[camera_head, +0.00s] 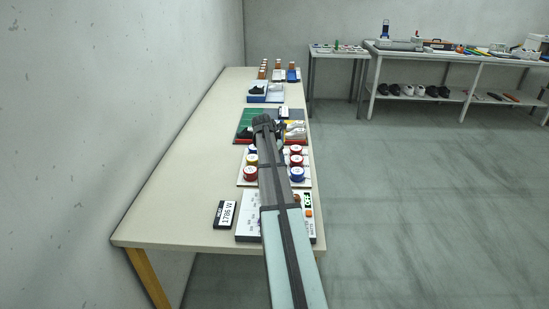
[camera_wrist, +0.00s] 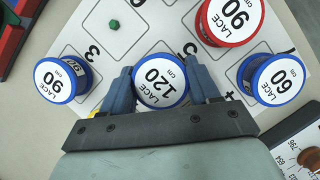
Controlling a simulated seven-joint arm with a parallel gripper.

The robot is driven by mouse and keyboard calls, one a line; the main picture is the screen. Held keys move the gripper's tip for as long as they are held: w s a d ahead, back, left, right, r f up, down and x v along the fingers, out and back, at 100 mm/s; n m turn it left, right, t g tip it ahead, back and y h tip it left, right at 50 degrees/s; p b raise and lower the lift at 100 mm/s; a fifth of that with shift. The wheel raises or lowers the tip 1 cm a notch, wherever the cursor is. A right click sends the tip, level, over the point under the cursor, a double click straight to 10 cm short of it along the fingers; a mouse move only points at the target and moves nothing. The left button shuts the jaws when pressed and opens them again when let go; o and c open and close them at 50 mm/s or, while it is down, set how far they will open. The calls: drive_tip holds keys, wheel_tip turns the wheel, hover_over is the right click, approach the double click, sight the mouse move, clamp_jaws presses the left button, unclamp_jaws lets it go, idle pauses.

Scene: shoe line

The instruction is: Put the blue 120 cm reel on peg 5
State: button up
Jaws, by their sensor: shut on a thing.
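The blue 120 cm reel (camera_wrist: 160,80) is in the middle of the wrist view, its white "LACE 120 cm" label facing the camera. My gripper (camera_wrist: 161,84) is shut on it, one finger on each side. I cannot tell how high the reel is over the white numbered board (camera_wrist: 85,32). In the head view the board (camera_head: 243,182) is partly hidden by my arm, and my fingertips cannot be made out.
A blue 90 reel (camera_wrist: 62,80) is left of my gripper, a blue 60 reel (camera_wrist: 272,80) right, and a red 90 reel (camera_wrist: 230,18) above right. The table's left side (camera_head: 185,170) is clear.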

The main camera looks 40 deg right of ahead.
drive_tip(key=shift+f, duration=0.4)
drive_tip(key=o, duration=1.1)
drive_tip(key=shift+c, duration=0.2)
drive_tip(key=shift+r, duration=0.65)
drive_tip(key=v, duration=1.1)
drive_tip(key=shift+r, duration=0.4)
drive_tip(key=shift+s+a, duration=0.1)
